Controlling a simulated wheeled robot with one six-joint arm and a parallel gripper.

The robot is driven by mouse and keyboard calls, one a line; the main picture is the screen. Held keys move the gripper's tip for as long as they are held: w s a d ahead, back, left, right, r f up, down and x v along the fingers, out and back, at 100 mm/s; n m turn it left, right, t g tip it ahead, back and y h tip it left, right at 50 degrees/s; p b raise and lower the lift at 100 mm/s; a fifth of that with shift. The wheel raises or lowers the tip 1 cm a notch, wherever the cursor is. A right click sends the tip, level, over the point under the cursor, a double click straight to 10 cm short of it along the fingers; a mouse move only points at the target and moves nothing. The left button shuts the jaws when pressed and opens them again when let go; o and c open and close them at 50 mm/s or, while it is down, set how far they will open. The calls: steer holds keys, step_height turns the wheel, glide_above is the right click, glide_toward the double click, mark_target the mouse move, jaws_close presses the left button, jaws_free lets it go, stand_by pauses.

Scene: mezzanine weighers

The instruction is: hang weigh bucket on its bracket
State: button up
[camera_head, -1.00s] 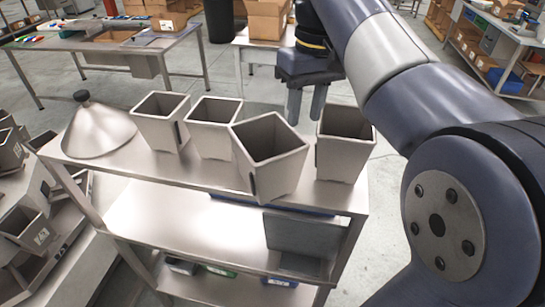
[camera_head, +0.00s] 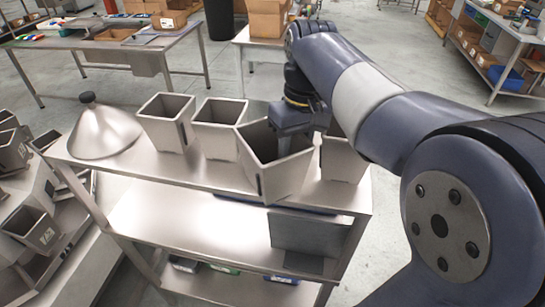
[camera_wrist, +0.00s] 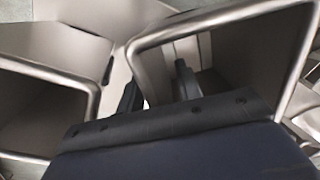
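Several open-topped grey metal weigh buckets stand on the top of a steel shelf unit. The front one (camera_head: 283,181), turned at an angle, has a dark strip on its side. My gripper (camera_head: 292,150) is lowered at this bucket's rim, and its fingertips are hidden by the bucket in the head view. In the wrist view my two dark fingers (camera_wrist: 158,90) are apart, on either side of a wall of a bucket (camera_wrist: 235,16); a gap shows, so it looks open. Other buckets stand behind (camera_head: 166,125), (camera_head: 216,138) and to the right (camera_head: 343,163). I cannot make out an empty bracket.
A metal cone (camera_head: 103,134) sits at the left end of the shelf unit (camera_head: 165,215). Machinery with hung buckets (camera_head: 32,228) is at the far left. A steel table (camera_head: 120,55) and cartons (camera_head: 267,18) are behind. Open floor lies right of the shelf.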

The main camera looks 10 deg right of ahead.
steer(key=shift+f, duration=0.25)
stand_by(0.4)
steer(key=shift+c, duration=0.5)
jaws_close()
